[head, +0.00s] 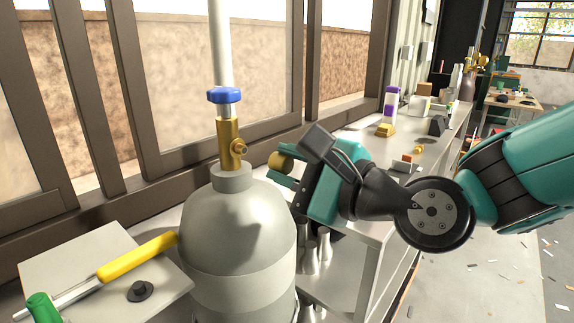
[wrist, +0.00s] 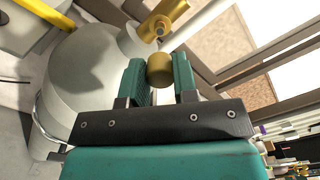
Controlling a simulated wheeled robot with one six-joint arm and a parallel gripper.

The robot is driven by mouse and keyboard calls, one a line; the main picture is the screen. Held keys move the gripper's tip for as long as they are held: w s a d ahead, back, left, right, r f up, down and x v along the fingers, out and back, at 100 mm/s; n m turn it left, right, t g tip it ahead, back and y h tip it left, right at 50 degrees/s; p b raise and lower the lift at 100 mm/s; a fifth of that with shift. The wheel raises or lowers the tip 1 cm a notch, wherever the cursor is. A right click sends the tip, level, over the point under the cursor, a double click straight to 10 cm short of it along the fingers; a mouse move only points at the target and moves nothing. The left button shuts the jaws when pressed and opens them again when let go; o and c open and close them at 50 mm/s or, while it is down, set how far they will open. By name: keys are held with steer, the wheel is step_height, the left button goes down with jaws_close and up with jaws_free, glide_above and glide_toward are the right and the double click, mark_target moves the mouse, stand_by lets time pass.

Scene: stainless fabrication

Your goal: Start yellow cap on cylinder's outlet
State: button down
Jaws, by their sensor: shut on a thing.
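The grey cylinder (head: 238,232) stands upright at centre left, with a brass valve (head: 229,140) and a blue handwheel (head: 225,95) on top. The valve's outlet (head: 239,147) is a short round stub facing right. My gripper (head: 284,171) is to the right of the valve, with its teal fingers shut on a dull yellow cap (head: 278,162). In the head view a gap shows between cap and outlet. In the wrist view the cap (wrist: 160,69) sits between the fingertips, just short of the valve and its outlet (wrist: 161,27). The inside of the cap is hidden.
A pale board (head: 70,257) at left bears a yellow-handled tool (head: 137,257) and a black knobbed disc (head: 140,291). A window frame (head: 128,80) stands behind the cylinder. The bench (head: 372,150) at right holds several small blocks. A pale pole (head: 221,45) rises behind the valve.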

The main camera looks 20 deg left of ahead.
mark_target(243, 150)
steer(key=shift+p+x, duration=0.85)
steer(key=shift+p, duration=0.05)
steer(key=shift+p+x, duration=1.05)
steer(key=shift+x, duration=0.55)
steer(key=shift+s, duration=0.1)
steer(key=s+d+r+p, duration=0.2)
steer(key=s+d+r, duration=0.2)
steer(key=s+d, duration=0.4)
steer(key=shift+s, duration=2.25)
